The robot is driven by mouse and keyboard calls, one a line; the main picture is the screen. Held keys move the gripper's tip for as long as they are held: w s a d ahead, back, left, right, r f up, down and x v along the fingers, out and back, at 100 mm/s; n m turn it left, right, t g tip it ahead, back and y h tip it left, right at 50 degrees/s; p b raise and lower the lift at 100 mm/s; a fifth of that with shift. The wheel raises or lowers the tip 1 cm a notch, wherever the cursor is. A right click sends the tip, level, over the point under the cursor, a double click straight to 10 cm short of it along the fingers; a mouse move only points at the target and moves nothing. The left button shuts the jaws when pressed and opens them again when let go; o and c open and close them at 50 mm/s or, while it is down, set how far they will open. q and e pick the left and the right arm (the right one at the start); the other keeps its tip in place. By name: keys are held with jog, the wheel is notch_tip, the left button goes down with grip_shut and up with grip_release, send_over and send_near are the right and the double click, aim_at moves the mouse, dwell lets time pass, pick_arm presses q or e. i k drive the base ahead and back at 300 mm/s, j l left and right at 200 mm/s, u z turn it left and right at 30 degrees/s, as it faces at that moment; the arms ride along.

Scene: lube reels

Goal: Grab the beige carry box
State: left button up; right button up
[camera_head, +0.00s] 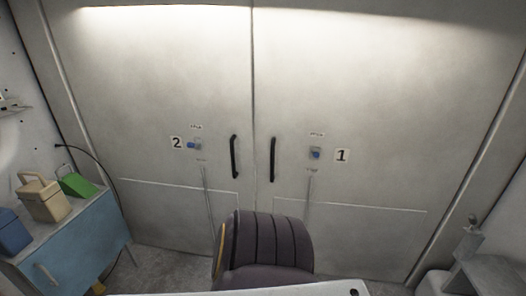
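The beige carry box (45,200) stands upright at the left, on top of a blue cabinet (88,238). It has a beige handle rising from its top. A green box (76,184) sits just behind it to the right, and a blue box (12,232) sits in front of it to the left, cut by the picture's left edge. Neither of my grippers shows in the head view.
A dark padded chair (268,245) stands at the bottom centre, with a white surface edge (240,291) in front of it. Grey double doors with black handles (234,157) close off the back. Grey floor (165,268) shows between cabinet and chair.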

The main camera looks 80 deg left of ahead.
aim_at(45, 199)
jog(key=u, duration=4.7)
